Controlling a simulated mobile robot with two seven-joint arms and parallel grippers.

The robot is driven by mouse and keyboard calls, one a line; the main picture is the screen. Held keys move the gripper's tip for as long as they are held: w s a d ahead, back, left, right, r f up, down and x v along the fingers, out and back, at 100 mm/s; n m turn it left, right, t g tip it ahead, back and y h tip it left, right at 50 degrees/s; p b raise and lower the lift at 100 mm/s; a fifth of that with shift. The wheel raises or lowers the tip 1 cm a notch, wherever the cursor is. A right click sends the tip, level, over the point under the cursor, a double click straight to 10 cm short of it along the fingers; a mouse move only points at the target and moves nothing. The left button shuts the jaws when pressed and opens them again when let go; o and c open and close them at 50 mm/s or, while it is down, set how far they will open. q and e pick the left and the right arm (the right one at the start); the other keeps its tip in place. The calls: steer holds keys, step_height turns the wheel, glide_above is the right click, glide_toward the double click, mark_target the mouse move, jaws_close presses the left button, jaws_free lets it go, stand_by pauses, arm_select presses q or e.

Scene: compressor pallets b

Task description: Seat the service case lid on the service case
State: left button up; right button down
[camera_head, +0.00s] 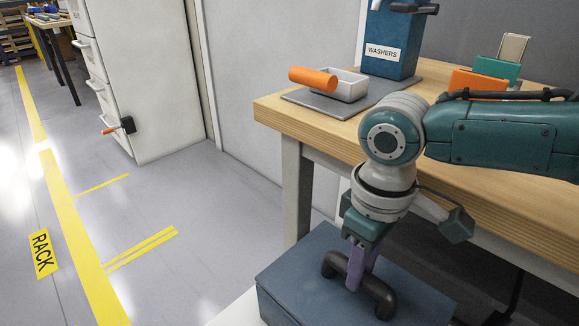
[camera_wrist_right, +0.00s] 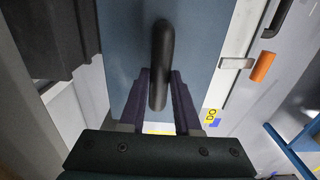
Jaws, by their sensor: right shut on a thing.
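The service case lid (camera_head: 300,284) is a flat blue-grey panel with a thick black arched handle (camera_head: 379,297), low in front of the workbench in the head view. My right gripper (camera_head: 355,272) comes down from above, its purple fingers shut on the handle. In the wrist view the handle (camera_wrist_right: 160,60) runs between the two fingers (camera_wrist_right: 157,100) over the blue lid (camera_wrist_right: 195,50). The lid looks about level. The service case under it is cut off or hidden, so I cannot tell whether lid and case touch. My left gripper is not in view.
The wooden workbench (camera_head: 284,116) stands close behind the lid. It bears a grey tray (camera_head: 352,90), an orange cylinder (camera_head: 313,78) and a blue washers bin (camera_head: 388,40). A white cabinet (camera_head: 150,70) stands further back. The grey floor (camera_head: 200,220) at left is clear.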

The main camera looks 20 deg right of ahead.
steer(key=shift+f, duration=0.3)
steer(key=c, duration=0.5)
jaws_free()
steer(key=shift+c, duration=0.2)
